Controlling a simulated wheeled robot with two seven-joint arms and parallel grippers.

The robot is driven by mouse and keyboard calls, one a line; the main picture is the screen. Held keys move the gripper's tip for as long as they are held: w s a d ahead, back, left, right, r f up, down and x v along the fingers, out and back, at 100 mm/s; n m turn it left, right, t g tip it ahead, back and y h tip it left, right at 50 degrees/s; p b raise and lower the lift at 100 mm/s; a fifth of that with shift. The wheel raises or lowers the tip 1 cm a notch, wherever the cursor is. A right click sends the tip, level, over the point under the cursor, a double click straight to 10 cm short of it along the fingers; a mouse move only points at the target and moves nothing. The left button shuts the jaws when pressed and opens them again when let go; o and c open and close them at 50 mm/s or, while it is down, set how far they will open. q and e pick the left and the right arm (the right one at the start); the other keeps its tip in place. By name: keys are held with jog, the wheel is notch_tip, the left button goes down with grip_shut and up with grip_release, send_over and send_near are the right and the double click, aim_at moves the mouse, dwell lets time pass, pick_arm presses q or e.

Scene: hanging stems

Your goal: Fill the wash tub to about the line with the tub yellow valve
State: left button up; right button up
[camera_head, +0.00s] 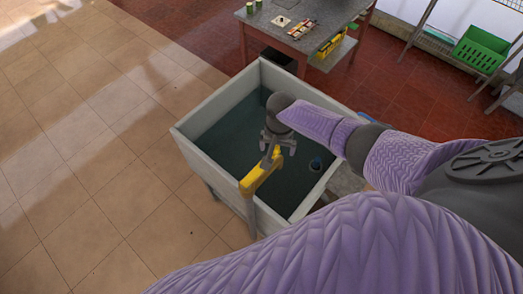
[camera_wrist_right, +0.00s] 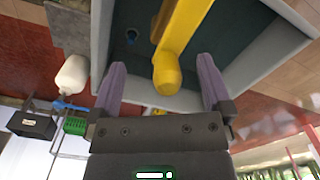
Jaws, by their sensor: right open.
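The wash tub (camera_head: 190,143) is a pale rectangular basin on legs with a dark blue-green inside. I cannot tell the water level or make out a fill line. The yellow valve (camera_head: 258,178) stands at the tub's near wall, with its upper part reaching over the basin. My right gripper (camera_head: 276,142) is at the valve's upper end. In the right wrist view the gripper (camera_wrist_right: 163,65) is open, with the yellow valve (camera_wrist_right: 180,38) between its two purple fingers and visible gaps on both sides. My left gripper is out of view.
A small dark blue round piece (camera_head: 316,164) is inside the tub. A grey worktable (camera_head: 310,42) with small cans stands behind it. A green crate (camera_head: 483,48) is at the far right. A white bottle (camera_wrist_right: 72,74) shows in the wrist view. Tiled floor at left is clear.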

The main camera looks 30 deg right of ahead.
notch_tip(320, 180, up, 6)
jog(key=p, duration=0.4)
jog(key=shift+r, duration=1)
